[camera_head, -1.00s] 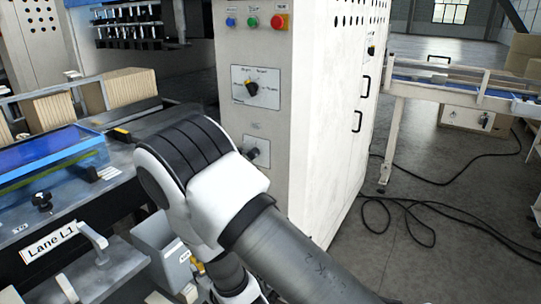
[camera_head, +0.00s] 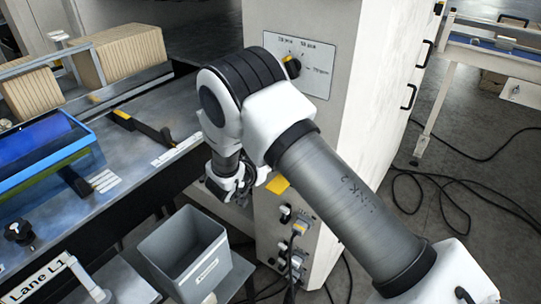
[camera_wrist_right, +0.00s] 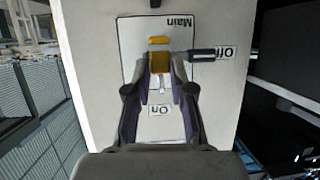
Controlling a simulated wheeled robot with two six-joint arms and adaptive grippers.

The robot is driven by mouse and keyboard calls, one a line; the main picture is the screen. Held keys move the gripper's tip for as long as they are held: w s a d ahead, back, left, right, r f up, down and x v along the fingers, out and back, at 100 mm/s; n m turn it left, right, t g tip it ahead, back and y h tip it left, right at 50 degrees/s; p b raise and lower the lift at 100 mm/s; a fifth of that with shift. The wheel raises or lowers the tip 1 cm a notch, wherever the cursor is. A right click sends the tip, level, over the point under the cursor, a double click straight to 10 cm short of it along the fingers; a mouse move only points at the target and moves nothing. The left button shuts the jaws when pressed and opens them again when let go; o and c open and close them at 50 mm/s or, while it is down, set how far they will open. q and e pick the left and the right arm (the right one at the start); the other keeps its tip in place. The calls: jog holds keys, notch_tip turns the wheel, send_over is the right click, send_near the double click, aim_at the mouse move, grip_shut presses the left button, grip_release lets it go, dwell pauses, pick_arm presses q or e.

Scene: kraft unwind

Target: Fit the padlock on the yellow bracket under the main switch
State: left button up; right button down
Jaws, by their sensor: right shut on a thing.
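My right gripper (camera_wrist_right: 162,66) is shut on an orange-yellow padlock body (camera_wrist_right: 160,64), in front of the main switch plate (camera_wrist_right: 132,50). The right wrist view is upside down. A brighter yellow piece (camera_wrist_right: 158,40), which looks like the bracket, shows just beyond the padlock; whether they touch is unclear. The dark switch handle (camera_wrist_right: 203,54) points to the "Off" label. A pale part below the padlock body may be its shackle. In the head view a yellow piece (camera_head: 278,184) shows beside my right gripper; which piece it is I cannot tell. My left gripper is out of view.
A grey bin (camera_head: 185,250) stands below my right wrist. Plugs and a cable (camera_head: 297,228) are low on the cabinet (camera_head: 375,110). The lane table (camera_head: 70,200) with a blue tray (camera_head: 45,155) lies to the left. Cables lie on the floor at right.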

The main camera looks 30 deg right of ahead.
pick_arm(q)
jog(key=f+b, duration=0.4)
jog(key=b, duration=0.1)
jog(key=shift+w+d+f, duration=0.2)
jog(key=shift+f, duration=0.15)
pick_arm(e)
notch_tip(320, 180, down, 7)
jog(key=shift+w+d+m+g, duration=0.25)
jog(key=shift+w+m+g, duration=0.05)
jog(key=shift+m+g, duration=0.1)
jog(key=shift+s+a+f, duration=0.1)
jog(key=shift+a+f, duration=0.05)
jog(key=shift+f, duration=0.05)
dwell(0.3)
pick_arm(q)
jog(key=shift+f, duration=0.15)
pick_arm(e)
jog(key=shift+f, duration=0.85)
dwell(1.3)
jog(key=c, duration=0.9)
grip_release()
